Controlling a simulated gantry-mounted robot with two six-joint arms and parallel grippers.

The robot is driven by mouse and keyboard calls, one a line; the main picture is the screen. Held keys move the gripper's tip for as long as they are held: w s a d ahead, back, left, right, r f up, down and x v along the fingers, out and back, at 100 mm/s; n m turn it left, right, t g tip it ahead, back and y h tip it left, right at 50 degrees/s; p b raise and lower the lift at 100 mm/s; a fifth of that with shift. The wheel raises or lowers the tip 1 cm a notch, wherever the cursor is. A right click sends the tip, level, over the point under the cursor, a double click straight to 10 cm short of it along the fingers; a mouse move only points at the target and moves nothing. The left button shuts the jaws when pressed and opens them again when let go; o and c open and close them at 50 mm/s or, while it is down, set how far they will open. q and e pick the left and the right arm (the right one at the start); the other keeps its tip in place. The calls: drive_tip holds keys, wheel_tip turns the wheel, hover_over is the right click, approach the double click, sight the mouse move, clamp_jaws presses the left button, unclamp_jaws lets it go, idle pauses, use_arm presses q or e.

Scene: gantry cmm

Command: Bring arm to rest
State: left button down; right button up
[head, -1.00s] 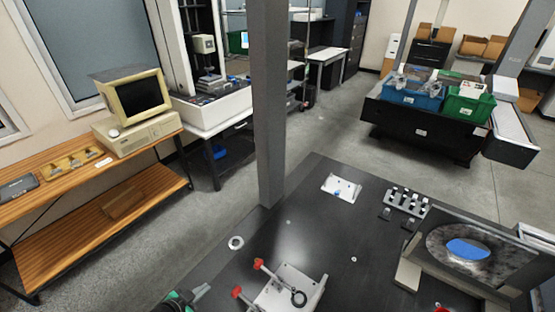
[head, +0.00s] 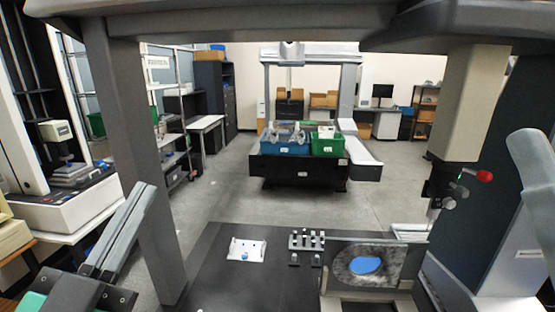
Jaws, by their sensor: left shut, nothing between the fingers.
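My left gripper (head: 140,190) is at the lower left of the head view, with its long grey fingers pointing up and slightly right. The fingers lie together, shut, with nothing held. It appears in front of the grey upright and apart from the black table (head: 205,275). My right gripper is not in view.
A grey post (head: 150,170) rises at the table's left. A probe head with a red tip (head: 484,176) hangs at right.

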use_arm(q)
drive_tip(key=s+r+n+t+y, duration=0.1)
drive_tip(key=s+r+n+t, duration=0.3)
drive_tip(key=s+r, duration=0.55)
wheel_tip(320, 180, up, 20)
drive_tip(key=a+n+p, duration=0.1)
drive_tip(key=n+p, duration=0.1)
drive_tip(key=p, duration=1.9)
drive_tip(key=shift+r, duration=0.25)
drive_tip(key=shift+a+f, duration=0.1)
drive_tip(key=shift+f, duration=0.05)
